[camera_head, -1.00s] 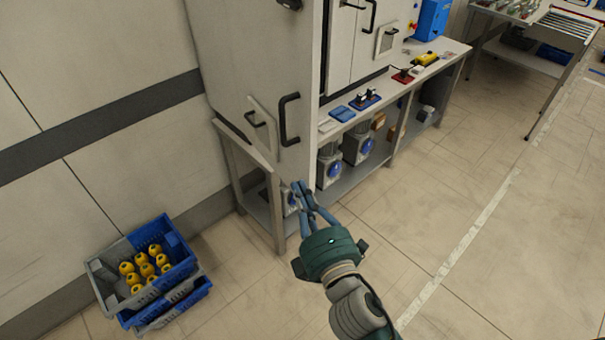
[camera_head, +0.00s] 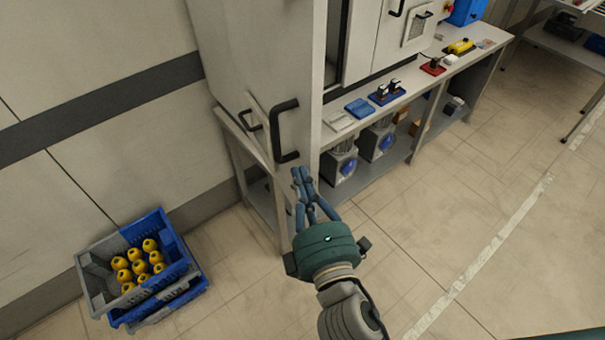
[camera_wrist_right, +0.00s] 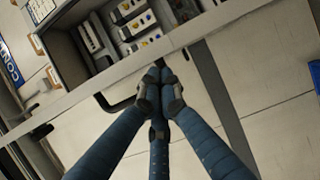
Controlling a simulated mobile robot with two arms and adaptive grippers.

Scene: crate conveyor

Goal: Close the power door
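The power door appears to be the tall white panel (camera_head: 255,70) with a large black handle (camera_head: 283,130), standing open beside the cabinet. In the right wrist view, the door's long pale edge (camera_wrist_right: 85,92) crosses in front of an open compartment (camera_wrist_right: 120,28) holding rows of switches. My right gripper (camera_head: 302,176) is just below and right of the large handle, near the door's lower edge. Its blue fingers come together at the tips in the wrist view (camera_wrist_right: 160,78), with nothing seen between them. Part of the black handle is hidden behind the fingers. My left gripper is out of view.
A bench (camera_head: 345,124) under the cabinet carries blue, red and yellow devices. Stacked blue-grey crates (camera_head: 100,290) with yellow items stand on the floor at lower left.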

